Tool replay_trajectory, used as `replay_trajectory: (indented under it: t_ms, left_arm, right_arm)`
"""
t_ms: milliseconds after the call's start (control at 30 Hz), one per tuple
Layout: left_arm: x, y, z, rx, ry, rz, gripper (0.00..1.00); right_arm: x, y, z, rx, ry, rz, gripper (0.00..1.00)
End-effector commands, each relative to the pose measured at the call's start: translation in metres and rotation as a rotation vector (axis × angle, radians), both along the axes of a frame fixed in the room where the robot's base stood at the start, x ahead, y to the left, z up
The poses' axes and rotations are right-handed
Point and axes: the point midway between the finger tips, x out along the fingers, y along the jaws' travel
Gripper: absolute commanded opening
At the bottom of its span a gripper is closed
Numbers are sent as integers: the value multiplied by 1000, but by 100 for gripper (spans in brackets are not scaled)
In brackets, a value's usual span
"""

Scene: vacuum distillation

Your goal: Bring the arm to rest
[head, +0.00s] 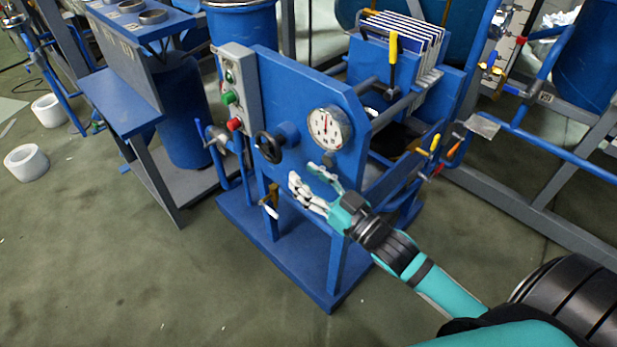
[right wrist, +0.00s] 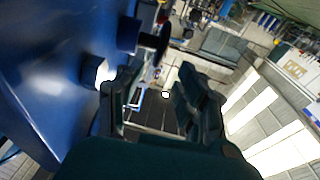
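My right arm comes in from the lower right in the head view. Its right gripper (head: 315,185) is in front of the blue panel (head: 290,100), below the round gauge (head: 330,127) and right of the black handwheel (head: 268,147). The two fingers stand apart with nothing between them. In the right wrist view the fingers of the gripper (right wrist: 160,95) are also apart, with the blue panel (right wrist: 55,70) close on the left and the black handwheel (right wrist: 155,45) beyond. I cannot tell whether a finger touches the panel. My left gripper is not in view.
A control box (head: 233,90) with green and red buttons stands at the panel's left edge. The floor (head: 150,270) in front is clear.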

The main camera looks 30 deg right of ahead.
Motion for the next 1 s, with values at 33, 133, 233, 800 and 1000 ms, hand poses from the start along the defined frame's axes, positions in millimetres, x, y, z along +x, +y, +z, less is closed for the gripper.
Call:
replay_trajectory:
  t_ms: [33, 133, 233, 800, 1000]
  left_arm:
    - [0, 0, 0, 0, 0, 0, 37]
    - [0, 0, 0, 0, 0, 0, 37]
    - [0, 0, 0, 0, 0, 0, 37]
    - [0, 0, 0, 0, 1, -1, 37]
    - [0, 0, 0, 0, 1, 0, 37]
  right_arm:
    - [0, 0, 0, 0, 0, 0, 37]
    - [0, 0, 0, 0, 1, 0, 37]
    - [0, 0, 0, 0, 1, 0, 37]
    - [-1, -1, -19, -21, 83, -41, 37]
    - [-27, -5, -94, -126, 442, -172, 37]
